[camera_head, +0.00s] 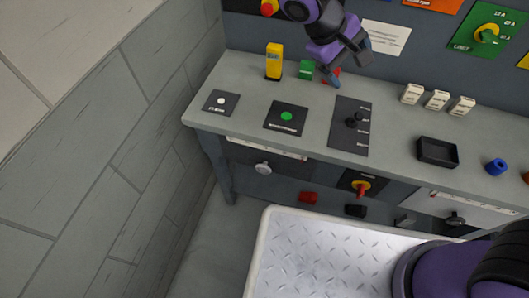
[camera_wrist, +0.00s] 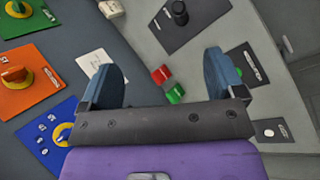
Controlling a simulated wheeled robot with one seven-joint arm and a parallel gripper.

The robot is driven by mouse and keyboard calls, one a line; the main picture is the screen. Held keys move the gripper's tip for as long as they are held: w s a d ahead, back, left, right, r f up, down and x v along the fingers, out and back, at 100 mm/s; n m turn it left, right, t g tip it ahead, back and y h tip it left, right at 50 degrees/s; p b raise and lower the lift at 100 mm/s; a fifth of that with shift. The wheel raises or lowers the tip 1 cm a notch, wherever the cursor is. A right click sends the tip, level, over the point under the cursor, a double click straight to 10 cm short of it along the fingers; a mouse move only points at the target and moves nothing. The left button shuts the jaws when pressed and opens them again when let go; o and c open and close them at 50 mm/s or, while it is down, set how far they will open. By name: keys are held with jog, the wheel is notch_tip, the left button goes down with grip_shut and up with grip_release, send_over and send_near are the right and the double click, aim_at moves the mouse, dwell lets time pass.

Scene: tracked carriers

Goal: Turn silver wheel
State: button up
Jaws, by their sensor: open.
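A small silver round knob (camera_head: 263,168), which looks like the silver wheel, sits on the dark front panel below the bench top at the left. It is not visible in the wrist view. My gripper (camera_head: 350,62) is above the back of the bench, far up and right of the knob. In the wrist view, the fingers of my gripper (camera_wrist: 163,78) are spread apart with nothing held between them. A red block (camera_wrist: 161,73) and a green block (camera_wrist: 175,94) show beyond the gap, on the bench.
The bench top (camera_head: 240,83) carries a yellow block (camera_head: 274,60), a green button plate (camera_head: 286,116), a black lever plate (camera_head: 350,125) and a black tray (camera_head: 437,152). A red-handled switch (camera_head: 361,187) is on the front. A wall (camera_head: 120,150) stands close at left.

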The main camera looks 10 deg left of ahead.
jog(key=s+a+f+n+t+h, duration=0.1)
jog(key=s+a+f+n+t, duration=0.25)
jog(key=a+f, duration=0.6)
jog(key=s+a+f+n+t+h, duration=0.1)
jog(key=s+a+f+n+t, duration=0.4)
jog(key=f, duration=0.7)
jog(key=s+a+f+n+t+y, duration=0.1)
jog(key=s+a+f+n+t, duration=0.1)
jog(key=s+f, duration=0.35)
jog(key=s+a+f+n+t+y, duration=0.1)
jog(key=s+a+f+n+y, duration=0.15)
jog(key=f, duration=0.65)
jog(key=n+t+y, duration=0.4)
jog(key=n, duration=0.2)
send_near(264, 170)
jog(key=w, duration=1)
jog(key=shift+w+d+f, duration=0.2)
jog(key=shift+w+d, duration=0.05)
jog(key=shift+w, duration=0.15)
jog(key=c, duration=0.9)
